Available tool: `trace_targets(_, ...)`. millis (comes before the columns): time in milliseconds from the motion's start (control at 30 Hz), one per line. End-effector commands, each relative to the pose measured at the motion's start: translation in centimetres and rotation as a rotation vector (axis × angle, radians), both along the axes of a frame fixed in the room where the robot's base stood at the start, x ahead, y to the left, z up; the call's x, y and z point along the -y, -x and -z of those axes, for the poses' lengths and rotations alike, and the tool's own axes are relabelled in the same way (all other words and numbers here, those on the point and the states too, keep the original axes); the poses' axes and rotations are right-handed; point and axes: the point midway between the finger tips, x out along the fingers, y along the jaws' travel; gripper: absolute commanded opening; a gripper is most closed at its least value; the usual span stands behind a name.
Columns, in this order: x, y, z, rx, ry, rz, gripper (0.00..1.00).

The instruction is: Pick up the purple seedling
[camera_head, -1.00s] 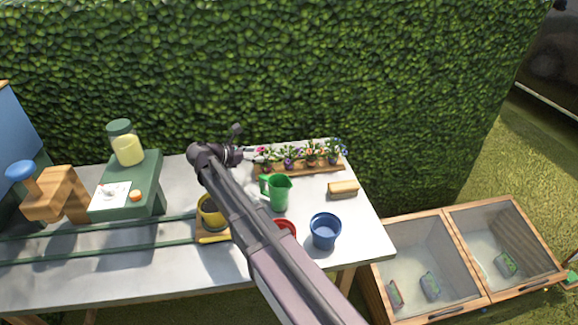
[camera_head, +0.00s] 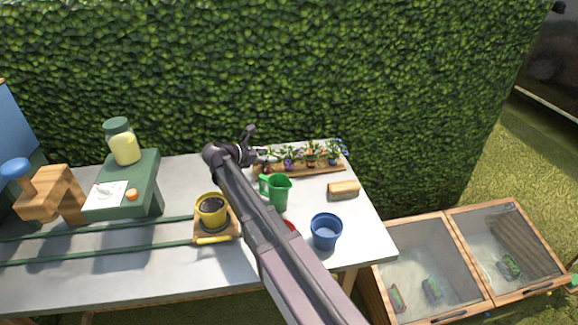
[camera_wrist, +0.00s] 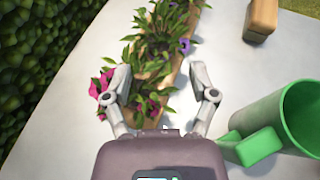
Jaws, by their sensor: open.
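The purple seedling (camera_head: 288,158) stands second from the left in a row of flowering seedlings on a wooden tray (camera_head: 325,170) at the table's back edge. In the wrist view a small purple bloom (camera_wrist: 184,45) shows beyond my right finger, among overlapping leaves. My gripper (camera_wrist: 164,88) is open above the near end of the row. Green leaves show between its fingers, and pink blooms (camera_wrist: 101,86) lie by the left finger. It holds nothing that I can see. In the head view my wrist partly hides the row's left end.
A green watering jug (camera_head: 279,192) stands just in front of the row, close to my gripper's right side in the wrist view. A blue pot (camera_head: 325,232), a yellow pot (camera_head: 211,211) and a brush-like block (camera_head: 343,188) are also on the table. A hedge (camera_head: 300,70) rises behind.

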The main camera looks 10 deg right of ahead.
Motion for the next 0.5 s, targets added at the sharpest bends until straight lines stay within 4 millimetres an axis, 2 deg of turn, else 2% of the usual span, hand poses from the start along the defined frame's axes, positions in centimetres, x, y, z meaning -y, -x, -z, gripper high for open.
trace_targets(33,0.8,-0.3,0.6,0.0,0.0,0.002,0.74)
trace_targets(200,2.4,-1.0,1.2,-0.001,0.0,0.002,0.74)
trace_targets(500,3.0,-1.2,1.3,0.0,0.0,0.001,0.74)
